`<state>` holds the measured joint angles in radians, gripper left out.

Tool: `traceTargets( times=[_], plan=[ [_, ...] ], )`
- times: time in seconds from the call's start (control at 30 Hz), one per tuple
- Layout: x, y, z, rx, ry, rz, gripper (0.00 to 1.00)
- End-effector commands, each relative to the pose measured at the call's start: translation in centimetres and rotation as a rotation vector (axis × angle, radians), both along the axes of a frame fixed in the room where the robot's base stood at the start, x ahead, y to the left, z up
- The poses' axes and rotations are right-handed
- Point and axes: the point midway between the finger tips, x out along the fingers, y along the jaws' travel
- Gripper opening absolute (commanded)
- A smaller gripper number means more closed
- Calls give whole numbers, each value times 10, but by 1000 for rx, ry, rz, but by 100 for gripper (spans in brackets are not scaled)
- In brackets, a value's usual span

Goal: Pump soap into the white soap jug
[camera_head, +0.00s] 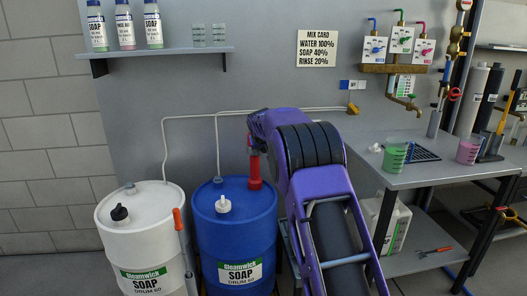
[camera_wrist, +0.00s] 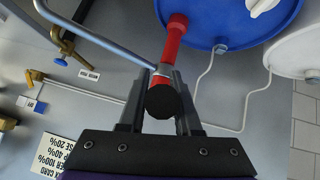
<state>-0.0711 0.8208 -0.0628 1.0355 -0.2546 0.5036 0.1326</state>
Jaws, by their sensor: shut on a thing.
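The red hand pump (camera_head: 255,170) stands on top of the blue soap drum (camera_head: 235,235); it also shows in the wrist view (camera_wrist: 172,45). My gripper (camera_wrist: 161,100) is shut on the pump's black handle end (camera_wrist: 163,102), above the drum. In the head view my purple arm covers most of the gripper and the upper pump. A grey-blue spout tube (camera_wrist: 100,40) runs from the pump in the wrist view; its far end is out of frame. A white jug (camera_head: 392,222) with a green-edged label stands low under the bench, partly hidden by my arm.
A white soap drum (camera_head: 138,235) stands left of the blue one. The bench (camera_head: 430,172) at right holds a green jug (camera_head: 395,157) and a pink jug (camera_head: 468,150). A shelf (camera_head: 160,52) with bottles is on the wall. White tubing (camera_head: 217,140) runs along the wall.

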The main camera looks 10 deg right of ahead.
Motion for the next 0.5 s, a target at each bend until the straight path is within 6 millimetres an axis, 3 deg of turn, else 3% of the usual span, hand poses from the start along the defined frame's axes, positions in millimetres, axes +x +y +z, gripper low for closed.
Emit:
traceTargets(
  times=[0.03, 0.17, 0.5],
  plan=[
    [0, 1, 0, 1, 0, 1, 38],
    [0, 0, 0, 1, 0, 1, 61],
    [-1, 0, 2, 0, 0, 0, 62]
  ],
)
